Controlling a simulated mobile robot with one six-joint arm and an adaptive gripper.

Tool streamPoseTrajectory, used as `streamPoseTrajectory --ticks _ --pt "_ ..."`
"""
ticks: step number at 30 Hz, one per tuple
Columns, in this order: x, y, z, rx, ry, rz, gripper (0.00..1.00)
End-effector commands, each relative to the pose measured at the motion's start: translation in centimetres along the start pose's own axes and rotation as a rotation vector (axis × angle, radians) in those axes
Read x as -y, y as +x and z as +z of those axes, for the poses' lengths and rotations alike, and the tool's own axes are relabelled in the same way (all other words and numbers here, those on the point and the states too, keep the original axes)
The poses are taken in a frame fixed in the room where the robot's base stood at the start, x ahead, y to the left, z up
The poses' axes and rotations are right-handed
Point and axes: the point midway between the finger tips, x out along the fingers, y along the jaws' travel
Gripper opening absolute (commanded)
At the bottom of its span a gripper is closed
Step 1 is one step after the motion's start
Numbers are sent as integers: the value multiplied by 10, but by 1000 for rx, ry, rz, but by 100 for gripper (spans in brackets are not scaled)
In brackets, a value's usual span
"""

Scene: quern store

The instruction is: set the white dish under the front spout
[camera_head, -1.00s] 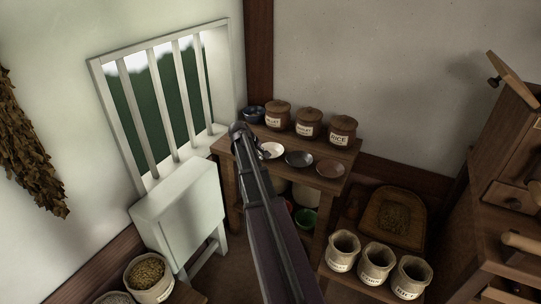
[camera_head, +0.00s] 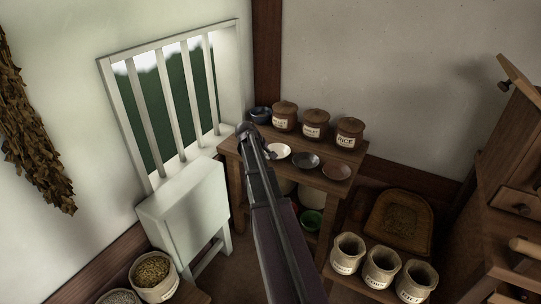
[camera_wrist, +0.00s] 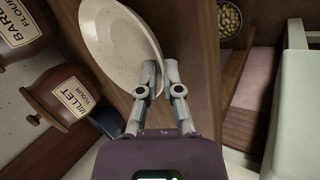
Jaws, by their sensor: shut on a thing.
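The white dish (camera_head: 282,151) is at the left end of the row of small dishes on the wooden side table (camera_head: 346,151). In the wrist view the white dish (camera_wrist: 112,40) shows large, with its right rim at my fingertips. My gripper (camera_wrist: 161,70) is shut on that rim. In the head view my gripper (camera_head: 268,151) is at the dish's left edge, small and partly behind my arm. Whether the dish is clear of the tabletop I cannot tell. I cannot make out a spout for certain in either view.
A dark dish (camera_head: 306,160) and a brown dish (camera_head: 336,172) sit right of the white one. Lidded jars (camera_head: 315,123) stand behind. Labelled sacks (camera_head: 381,267) and a wooden tray (camera_head: 400,225) are lower right. A tall wooden cabinet (camera_head: 507,165) stands at the right edge.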

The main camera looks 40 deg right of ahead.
Motion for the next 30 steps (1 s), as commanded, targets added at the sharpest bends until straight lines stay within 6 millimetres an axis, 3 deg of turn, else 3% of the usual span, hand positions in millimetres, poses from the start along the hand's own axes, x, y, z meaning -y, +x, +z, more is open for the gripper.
streamPoseTrajectory --ticks 18,30 --pt "-22 -33 0 -1 -1 0 0" --pt "22 -68 78 0 -1 0 0"
